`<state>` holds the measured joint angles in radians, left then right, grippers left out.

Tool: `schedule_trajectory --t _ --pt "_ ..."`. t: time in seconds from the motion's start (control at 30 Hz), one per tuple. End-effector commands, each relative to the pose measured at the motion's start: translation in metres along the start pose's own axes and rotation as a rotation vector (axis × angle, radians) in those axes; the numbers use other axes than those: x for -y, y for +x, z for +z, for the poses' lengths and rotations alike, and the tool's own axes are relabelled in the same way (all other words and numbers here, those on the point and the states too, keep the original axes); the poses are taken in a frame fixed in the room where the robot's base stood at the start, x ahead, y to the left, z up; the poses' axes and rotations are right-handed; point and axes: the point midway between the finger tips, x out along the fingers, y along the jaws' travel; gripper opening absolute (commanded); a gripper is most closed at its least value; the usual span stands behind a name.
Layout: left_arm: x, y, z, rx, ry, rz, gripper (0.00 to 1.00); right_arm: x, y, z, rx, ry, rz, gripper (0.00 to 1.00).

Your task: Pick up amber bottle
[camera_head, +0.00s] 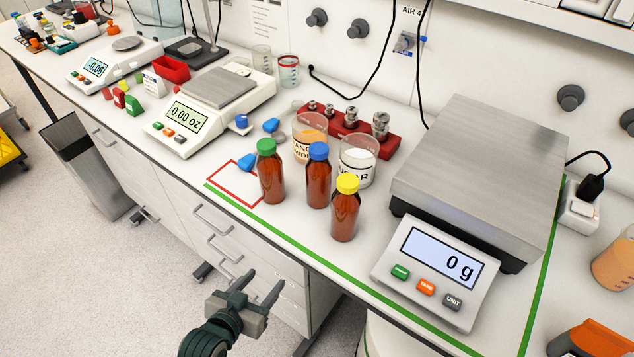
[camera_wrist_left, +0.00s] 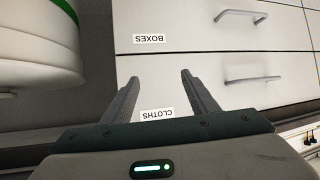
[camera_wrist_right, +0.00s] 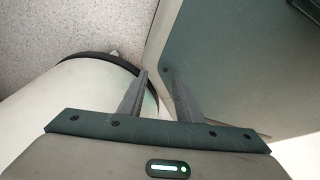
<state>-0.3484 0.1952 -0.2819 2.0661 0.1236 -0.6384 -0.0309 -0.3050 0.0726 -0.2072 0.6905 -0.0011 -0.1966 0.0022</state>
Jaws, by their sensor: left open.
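Three amber bottles stand upright on the white bench: a green-capped one (camera_head: 271,180), a blue-capped one (camera_head: 318,184) and a yellow-capped one (camera_head: 344,216) nearest the front edge. My left gripper (camera_head: 262,284) is open and empty, in front of the bench and below its top, apart from the bottles. In the left wrist view its fingers (camera_wrist_left: 158,76) face the drawer fronts. My right gripper (camera_wrist_right: 156,74) shows only in its own wrist view, with a narrow gap between its fingers and nothing visible between them. No bottle shows in either wrist view.
Behind the bottles stand two labelled beakers (camera_head: 358,165) and a red block with metal weights (camera_head: 350,127). A large scale (camera_head: 480,170) reading 0 g stands to the right. A smaller scale (camera_head: 215,105) is at left. A red outlined square (camera_head: 225,187) is bare inside at its front.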

Motion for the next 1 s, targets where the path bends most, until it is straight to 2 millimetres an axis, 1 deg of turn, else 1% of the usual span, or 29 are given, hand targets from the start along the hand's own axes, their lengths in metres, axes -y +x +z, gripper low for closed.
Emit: schedule_trajectory --t 0.03,0.1,0.2,0.37,0.4,0.43,0.5,0.6,0.7,1.0 --pt "-0.006 -0.015 -0.031 -0.054 0.009 0.014 0.54 0.0 0.003 -0.001 -0.004 0.0 0.0 0.31" --pt "-0.014 -0.035 -0.065 -0.111 0.017 0.031 0.54 0.0 0.004 -0.002 -0.008 0.0 0.0 0.31" --pt "-0.023 -0.06 -0.102 -0.175 0.028 0.052 0.54 0.0 0.005 -0.004 -0.013 0.0 0.0 0.31" --pt "-0.035 -0.096 -0.147 -0.266 0.044 0.08 0.54 -0.002 0.006 -0.008 -0.024 -0.001 0.002 0.31" --pt "-0.039 -0.105 -0.163 -0.311 0.05 0.093 0.54 -0.002 0.006 -0.009 -0.027 -0.001 0.002 0.31" --pt "-0.043 -0.11 -0.175 -0.353 0.053 0.105 0.54 -0.002 0.006 -0.011 -0.03 -0.001 0.002 0.31" --pt "-0.048 -0.115 -0.194 -0.42 0.057 0.124 0.54 -0.002 0.005 -0.012 -0.033 -0.001 0.002 0.31" --pt "-0.053 -0.121 -0.21 -0.486 0.059 0.142 0.54 -0.002 0.005 -0.012 -0.033 -0.001 0.002 0.31" --pt "-0.056 -0.124 -0.22 -0.523 0.059 0.152 0.54 -0.002 0.005 -0.011 -0.03 -0.001 0.002 0.31" --pt "-0.057 -0.125 -0.221 -0.531 0.059 0.154 0.54 -0.002 0.006 -0.006 -0.021 0.0 0.003 0.31"
